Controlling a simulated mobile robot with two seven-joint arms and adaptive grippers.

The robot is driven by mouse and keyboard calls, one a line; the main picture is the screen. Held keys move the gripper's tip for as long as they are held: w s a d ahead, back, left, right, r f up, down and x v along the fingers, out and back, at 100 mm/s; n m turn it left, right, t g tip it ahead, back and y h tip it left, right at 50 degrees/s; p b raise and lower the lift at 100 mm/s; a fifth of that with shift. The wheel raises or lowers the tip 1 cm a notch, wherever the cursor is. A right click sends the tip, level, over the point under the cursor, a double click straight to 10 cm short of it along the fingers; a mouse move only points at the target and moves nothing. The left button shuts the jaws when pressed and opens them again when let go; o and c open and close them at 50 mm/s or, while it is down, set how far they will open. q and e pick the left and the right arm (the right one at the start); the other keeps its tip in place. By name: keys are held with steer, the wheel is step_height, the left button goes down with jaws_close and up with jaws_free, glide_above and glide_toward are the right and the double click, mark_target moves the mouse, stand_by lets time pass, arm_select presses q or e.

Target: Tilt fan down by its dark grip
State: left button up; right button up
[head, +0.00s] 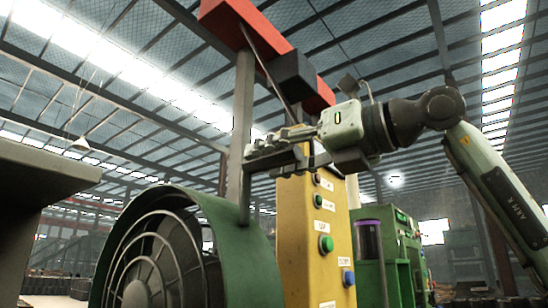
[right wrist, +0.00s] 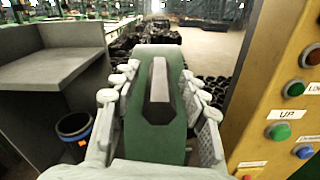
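The fan has a round green housing (head: 245,245) with a grille (head: 155,265), low left of centre in the head view. A dark upright grip (head: 244,195) rises from its top. In the right wrist view the grip (right wrist: 158,85) shows as a grey-topped dark bar over the green housing (right wrist: 155,145). My right gripper (head: 262,153) is level with the grip's upper part. In the wrist view its fingers (right wrist: 158,78) stand apart on either side of the grip, with gaps visible; contact is not seen. My left gripper is not in view.
A yellow control box (head: 315,235) with buttons stands close right of the fan; it also fills the wrist view's right side (right wrist: 275,115). A red beam (head: 265,50) hangs above. A grey bench (head: 40,180) is at left. A dark bin (right wrist: 75,130) stands below it.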

jaws_close()
